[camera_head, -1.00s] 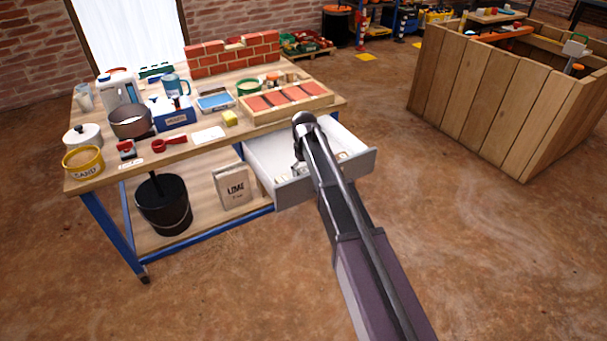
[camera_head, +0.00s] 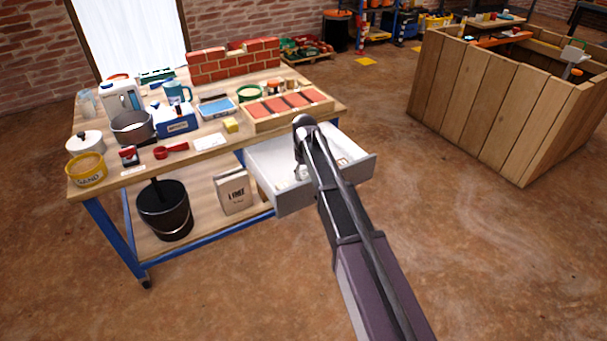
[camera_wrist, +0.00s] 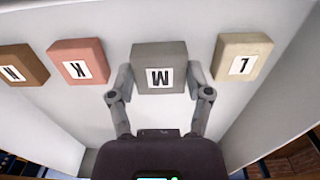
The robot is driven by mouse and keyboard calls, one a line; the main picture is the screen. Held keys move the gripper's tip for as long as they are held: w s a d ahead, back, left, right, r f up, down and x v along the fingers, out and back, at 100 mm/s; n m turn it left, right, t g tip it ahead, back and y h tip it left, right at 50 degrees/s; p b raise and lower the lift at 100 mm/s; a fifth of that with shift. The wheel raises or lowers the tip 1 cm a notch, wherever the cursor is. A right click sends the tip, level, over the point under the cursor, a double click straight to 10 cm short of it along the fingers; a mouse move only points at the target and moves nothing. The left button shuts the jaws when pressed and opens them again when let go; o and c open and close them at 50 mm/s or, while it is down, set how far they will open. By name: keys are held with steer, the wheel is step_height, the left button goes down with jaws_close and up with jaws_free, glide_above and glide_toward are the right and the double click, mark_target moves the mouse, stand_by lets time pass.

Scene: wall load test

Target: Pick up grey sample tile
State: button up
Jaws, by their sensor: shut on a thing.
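The grey sample tile (camera_wrist: 160,58) carries a white label with a dark letter, upside down in the wrist view. It is in the white open drawer (camera_head: 272,187) under the workbench. My gripper (camera_wrist: 158,85) is shut on the grey tile, with one finger against each side. Whether the tile touches the drawer floor I cannot tell.
In the wrist view a pink tile (camera_wrist: 80,63) and a brown tile (camera_wrist: 20,66) lie left of the grey one, and a cream tile (camera_wrist: 241,57) lies close on its right. The drawer walls surround them. The workbench top (camera_head: 205,160) above is crowded.

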mark_target(305, 174)
steer(key=shift+r+p, duration=3.85)
steer(key=shift+r, duration=0.35)
steer(key=o, duration=0.6)
steer(key=c, duration=0.4)
step_height(305, 174, up, 48)
steer(key=p, duration=4.8)
steer(key=shift+r, duration=0.2)
steer(key=shift+c, duration=0.2)
